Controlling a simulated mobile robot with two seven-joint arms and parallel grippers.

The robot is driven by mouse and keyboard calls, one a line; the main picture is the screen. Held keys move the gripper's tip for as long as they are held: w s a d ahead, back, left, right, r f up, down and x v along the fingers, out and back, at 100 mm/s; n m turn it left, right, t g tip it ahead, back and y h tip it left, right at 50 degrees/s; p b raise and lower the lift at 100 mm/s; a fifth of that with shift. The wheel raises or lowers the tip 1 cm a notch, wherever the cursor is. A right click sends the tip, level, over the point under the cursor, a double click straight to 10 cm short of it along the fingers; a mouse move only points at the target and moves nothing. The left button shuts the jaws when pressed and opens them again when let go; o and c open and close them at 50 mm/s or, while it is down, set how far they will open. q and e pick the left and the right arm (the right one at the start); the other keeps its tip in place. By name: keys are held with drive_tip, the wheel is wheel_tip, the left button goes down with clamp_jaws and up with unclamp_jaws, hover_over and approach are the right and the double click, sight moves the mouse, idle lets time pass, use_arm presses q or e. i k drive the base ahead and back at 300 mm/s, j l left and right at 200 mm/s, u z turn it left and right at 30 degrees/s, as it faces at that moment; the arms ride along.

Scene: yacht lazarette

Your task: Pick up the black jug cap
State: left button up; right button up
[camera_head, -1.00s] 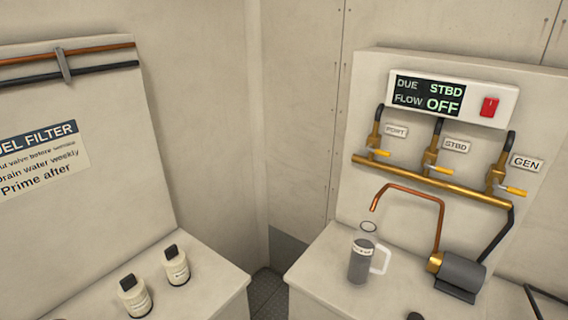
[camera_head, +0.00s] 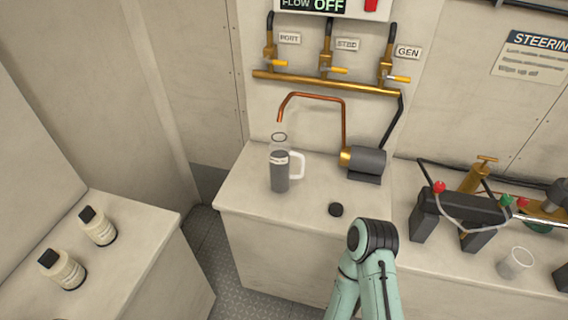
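The black jug cap (camera_head: 336,209) is a small dark round piece lying on the pale counter (camera_head: 255,207), near its front edge. The clear jug (camera_head: 280,170) with a white handle and dark grey contents stands upright behind it to the left, under the end of a copper spout. One of my arms enters from the bottom, right of the cap, and its joint is close to the cap in the picture. Neither of my grippers shows in the view.
A grey pump (camera_head: 363,163) sits behind the cap on the right. Further right are black batteries (camera_head: 455,215) with cables and a clear cup (camera_head: 515,262). A floor gap separates the benches.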

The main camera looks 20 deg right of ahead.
sight(336, 208)
drive_tip(key=k+z, duration=0.15)
drive_tip(key=z, duration=1.1)
